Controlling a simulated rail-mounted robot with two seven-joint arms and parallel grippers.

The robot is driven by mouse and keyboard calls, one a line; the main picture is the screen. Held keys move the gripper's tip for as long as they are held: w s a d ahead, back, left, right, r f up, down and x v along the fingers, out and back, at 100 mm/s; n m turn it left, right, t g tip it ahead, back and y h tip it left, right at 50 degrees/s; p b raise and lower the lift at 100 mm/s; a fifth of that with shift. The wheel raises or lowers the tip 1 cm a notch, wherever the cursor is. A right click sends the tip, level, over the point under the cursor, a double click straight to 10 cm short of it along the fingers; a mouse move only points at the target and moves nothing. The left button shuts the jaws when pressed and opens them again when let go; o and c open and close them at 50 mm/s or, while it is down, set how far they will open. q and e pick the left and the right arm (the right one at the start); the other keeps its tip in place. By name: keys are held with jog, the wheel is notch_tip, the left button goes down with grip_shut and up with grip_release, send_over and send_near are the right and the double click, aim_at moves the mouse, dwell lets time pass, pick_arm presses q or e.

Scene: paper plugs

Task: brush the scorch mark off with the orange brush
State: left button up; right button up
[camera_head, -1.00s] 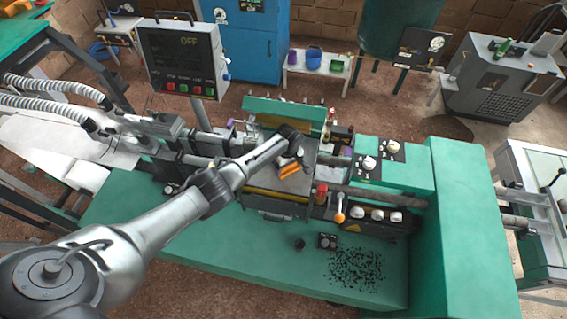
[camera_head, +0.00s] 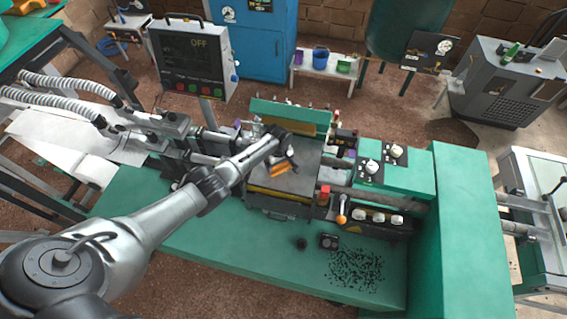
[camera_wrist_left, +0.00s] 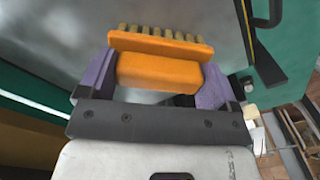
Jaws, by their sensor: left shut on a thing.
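My left gripper (camera_head: 276,167) is shut on the orange brush (camera_head: 280,169), over the grey metal plate (camera_head: 301,182) of the green machine. In the left wrist view the orange brush (camera_wrist_left: 158,72) sits between the two purple fingers of my left gripper (camera_wrist_left: 155,82). Its row of tan bristles points away from the wrist, toward the grey metal surface (camera_wrist_left: 195,15). I cannot tell whether the bristles touch the surface. I cannot make out the scorch mark in either view; the brush and arm cover part of the plate. My right gripper is not in view.
A raised green guard (camera_head: 290,116) stands behind the plate. An orange-knobbed lever (camera_head: 341,209) and a control block (camera_head: 372,220) are at its right. Black granules (camera_head: 355,270) lie on the green bed (camera_head: 215,232) in front. A control screen (camera_head: 190,58) reads OFF.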

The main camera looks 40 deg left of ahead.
pick_arm(q)
jog(key=shift+s+a, duration=0.2)
jog(key=shift+a, duration=0.1)
jog(key=shift+w+d+f, duration=0.1)
jog(key=shift+w+d, duration=0.25)
jog(key=shift+d, duration=0.3)
jog(key=shift+w+d+f, duration=0.1)
jog(key=shift+w+d, duration=0.25)
jog(key=shift+d, duration=0.25)
jog(key=shift+w+d+r+b, duration=0.1)
jog(key=shift+w+d, duration=0.15)
jog(key=shift+d, duration=0.2)
jog(key=shift+w+d+b, duration=0.1)
jog(key=shift+w+d, duration=0.15)
jog(key=shift+d, duration=0.25)
jog(key=shift+w+d+r+b, duration=0.1)
jog(key=shift+w+d, duration=0.15)
jog(key=shift+d, duration=0.2)
jog(key=shift+s+a+r+p, duration=0.1)
jog(key=shift+s+a+p, duration=0.25)
jog(key=shift+a, duration=0.2)
jog(key=shift+s+a+r+p, duration=0.1)
jog(key=shift+s+a+p, duration=0.15)
jog(key=shift+a+p, duration=0.25)
jog(key=shift+s+a+f, duration=0.1)
jog(key=shift+s+a, duration=0.3)
jog(key=shift+a, duration=0.45)
jog(key=shift+s+a+f+p, duration=0.15)
jog(key=shift+s+a+p, duration=0.25)
jog(key=shift+a, duration=0.35)
